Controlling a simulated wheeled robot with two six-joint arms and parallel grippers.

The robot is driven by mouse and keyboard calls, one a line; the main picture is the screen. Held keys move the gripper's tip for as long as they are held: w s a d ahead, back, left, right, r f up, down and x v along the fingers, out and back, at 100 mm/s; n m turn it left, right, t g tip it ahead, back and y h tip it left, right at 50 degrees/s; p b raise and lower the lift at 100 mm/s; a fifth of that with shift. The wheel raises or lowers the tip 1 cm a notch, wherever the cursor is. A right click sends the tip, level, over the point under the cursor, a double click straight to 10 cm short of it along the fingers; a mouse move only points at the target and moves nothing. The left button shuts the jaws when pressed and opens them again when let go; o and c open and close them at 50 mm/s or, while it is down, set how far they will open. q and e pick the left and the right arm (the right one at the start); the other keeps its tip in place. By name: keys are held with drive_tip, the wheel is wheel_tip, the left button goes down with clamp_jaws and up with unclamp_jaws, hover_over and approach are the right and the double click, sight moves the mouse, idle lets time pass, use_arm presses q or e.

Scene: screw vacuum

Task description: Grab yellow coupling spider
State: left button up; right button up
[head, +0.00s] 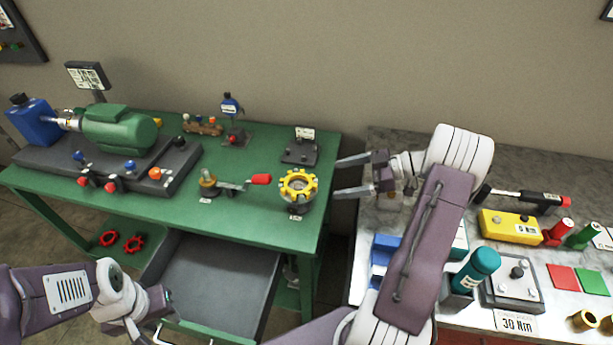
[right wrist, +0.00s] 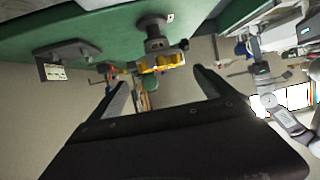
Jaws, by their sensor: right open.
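The yellow coupling spider (head: 298,183) is a toothed ring on a small grey stand near the green table's right edge. In the right wrist view the spider (right wrist: 162,62) shows beyond and between my fingertips. My right gripper (head: 338,176) is open and empty, to the right of the spider and apart from it. Its two fingers point left toward the spider; they also frame the right wrist view (right wrist: 160,82). My left gripper (head: 158,305) is low at the front left, by the open drawer; its fingers are too unclear to tell their state.
A crank with a red handle (head: 260,179) stands just left of the spider. A small dark stand (head: 300,150) is behind it. A green motor (head: 120,130) is at the left. An open drawer (head: 205,285) juts out below. A marble bench (head: 390,145) with several tools is at right.

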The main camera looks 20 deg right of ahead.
sight(317, 185)
drive_tip(key=shift+w+a+f+m+t, duration=0.1)
drive_tip(key=shift+a+f+m+t, duration=0.1)
drive_tip(key=shift+a+f, duration=0.25)
drive_tip(key=shift+w+a+f+m+t, duration=0.1)
drive_tip(key=shift+a+f+m, duration=0.15)
drive_tip(key=shift+a, duration=0.7)
drive_tip(key=p+x, duration=0.1)
drive_tip(key=x, duration=0.3)
drive_tip(key=shift+w, duration=0.1)
drive_tip(key=shift+w+a+f, duration=0.15)
drive_tip(key=shift+w+a, duration=0.1)
drive_tip(key=shift+s, duration=0.1)
drive_tip(key=c, duration=0.3)
use_arm(q)
drive_tip(key=shift+s+a+r, duration=0.35)
drive_tip(key=shift+a+r, duration=0.2)
drive_tip(key=shift+a, duration=0.15)
use_arm(e)
drive_tip(key=c, duration=1.5)
